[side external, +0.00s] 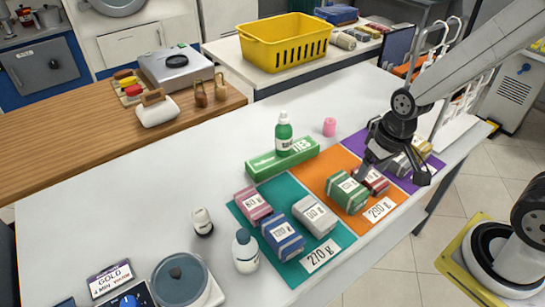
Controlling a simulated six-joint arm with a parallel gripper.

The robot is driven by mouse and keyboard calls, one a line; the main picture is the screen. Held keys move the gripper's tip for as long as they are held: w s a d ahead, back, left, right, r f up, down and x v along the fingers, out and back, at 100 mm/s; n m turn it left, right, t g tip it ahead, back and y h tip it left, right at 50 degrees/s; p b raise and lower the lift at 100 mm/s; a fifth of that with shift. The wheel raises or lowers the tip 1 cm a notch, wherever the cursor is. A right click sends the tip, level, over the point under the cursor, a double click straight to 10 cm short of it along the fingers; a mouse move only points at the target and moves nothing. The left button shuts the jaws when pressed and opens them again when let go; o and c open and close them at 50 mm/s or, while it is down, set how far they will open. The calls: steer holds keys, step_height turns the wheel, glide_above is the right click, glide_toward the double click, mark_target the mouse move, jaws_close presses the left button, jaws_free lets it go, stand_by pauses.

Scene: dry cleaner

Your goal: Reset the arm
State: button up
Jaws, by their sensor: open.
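My gripper (392,174) is open, pointing down over the border of the orange and purple mats at the right of the table. Its left finger is close to a red box (375,182); I cannot tell whether they touch. A greyish box (399,166) on the purple mat (358,143) shows partly behind the gripper, with a yellow box (422,147) beyond it. A green box (348,194) stands beside the red box on the orange mat (310,185). The teal mat (265,256) holds a pink box (253,206), a blue box (284,238) and a white box (314,216).
A long green box (283,160) with a green bottle (284,137) lies behind the mats, near a pink cylinder (329,127). White bottles (245,254) and a round-lidded scale (181,282) stand at front left. A white rack (462,112) is behind my arm. The table's left middle is clear.

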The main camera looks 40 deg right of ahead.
steer(key=shift+w+d+r+n+t+h, duration=0.15)
steer(key=shift+d+r+n+t+h, duration=0.25)
steer(key=shift+n, duration=0.3)
steer(key=shift+d+r, duration=0.1)
stand_by(0.8)
